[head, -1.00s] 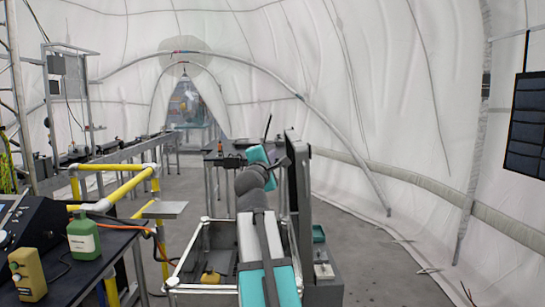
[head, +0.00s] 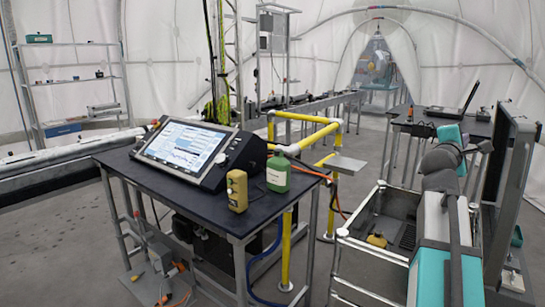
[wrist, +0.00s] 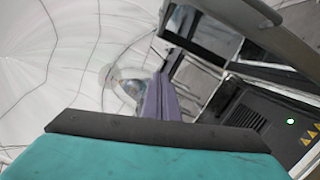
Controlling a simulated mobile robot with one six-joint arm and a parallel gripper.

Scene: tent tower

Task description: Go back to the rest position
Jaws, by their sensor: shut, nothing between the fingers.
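In the wrist view, my gripper (wrist: 158,80) shows as narrow purple-grey fingers close together, with no gap or held object visible. My teal and dark wrist housing fills the bottom of that view. In the head view, my arm (head: 440,190) is folded up at the right, over my own base, and the fingers cannot be made out there. The wrist camera faces the white tent wall and a dark panel at its right.
A dark table (head: 112,160) stands ahead with a tilted console screen (head: 185,145), a green bottle (head: 278,175) and a yellow device (head: 237,191). Yellow pipe railing (head: 287,245) is beside it. A shelf rack (head: 75,82) is at the left. Grey floor shows at the lower left.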

